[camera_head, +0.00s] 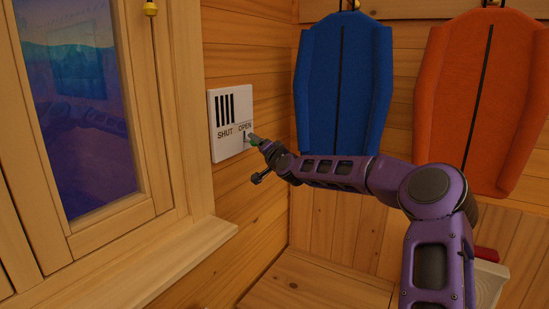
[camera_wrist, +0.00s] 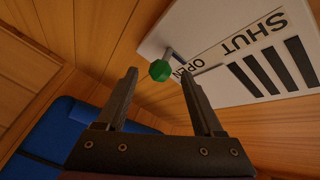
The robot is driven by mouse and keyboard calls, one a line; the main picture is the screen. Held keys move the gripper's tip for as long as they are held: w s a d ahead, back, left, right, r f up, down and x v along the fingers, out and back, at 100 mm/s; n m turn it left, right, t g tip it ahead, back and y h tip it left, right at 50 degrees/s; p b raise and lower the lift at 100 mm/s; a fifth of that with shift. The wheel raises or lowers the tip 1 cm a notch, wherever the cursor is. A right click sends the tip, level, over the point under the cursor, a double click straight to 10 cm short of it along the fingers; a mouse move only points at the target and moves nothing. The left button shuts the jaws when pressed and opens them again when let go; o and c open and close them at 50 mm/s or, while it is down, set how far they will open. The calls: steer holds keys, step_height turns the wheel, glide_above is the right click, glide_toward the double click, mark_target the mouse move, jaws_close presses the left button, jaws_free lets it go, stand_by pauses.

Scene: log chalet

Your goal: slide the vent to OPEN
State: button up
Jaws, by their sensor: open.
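The vent (camera_head: 218,149) is a white plate on the log wall, with a row of black slots and the words SHUT on the left and OPEN on the right. In the wrist view the plate (camera_wrist: 205,35) is turned and tilted. A green knob (camera_wrist: 160,71) on a short grey stem stands out from it at the OPEN end. My gripper (camera_head: 254,139) is at the plate's lower right corner. In the wrist view its two fingers are apart and empty, with the knob appearing between the tips. Whether either finger touches it, I cannot tell.
A window (camera_head: 82,110) with a wooden frame is left of the vent, its sill (camera_head: 150,262) jutting out below. A blue padded vest-like item (camera_head: 320,85) and an orange one (camera_head: 450,90) hang on the right wall. A wooden surface (camera_head: 315,285) lies below.

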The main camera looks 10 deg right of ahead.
steer(key=s+d, duration=0.2)
steer(key=s, duration=1.1)
steer(key=shift+s+d, duration=0.4)
